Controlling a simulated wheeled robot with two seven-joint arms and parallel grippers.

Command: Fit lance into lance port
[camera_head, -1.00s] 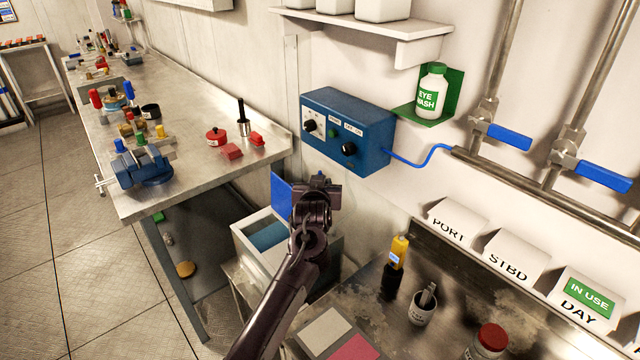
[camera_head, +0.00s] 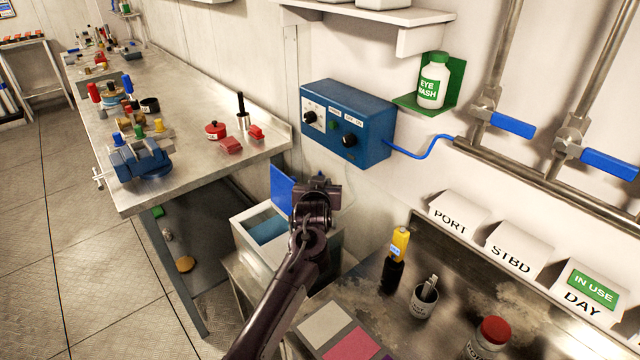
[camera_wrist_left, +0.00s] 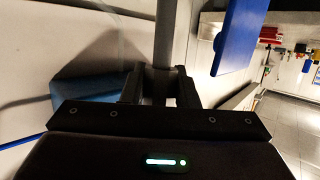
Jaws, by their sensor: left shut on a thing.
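My left gripper (camera_head: 318,190) is in front of the wall, below the blue control box in the head view. In the left wrist view its fingers (camera_wrist_left: 160,82) are shut on an upright grey rod (camera_wrist_left: 165,35), which looks like the lance. The rod runs up out of the top of that view, and its lower end is hidden by the gripper. In the head view I cannot make out the rod. I cannot pick out the lance port in either view. My right gripper is in neither view.
The blue control box (camera_head: 346,126) is on the wall. An open white bin (camera_head: 245,240) with a raised blue lid (camera_head: 282,190) stands beside my arm. A steel bench (camera_head: 190,180) with tools is at left. A black-and-yellow bottle (camera_head: 393,268) and a cup (camera_head: 422,303) stand at right.

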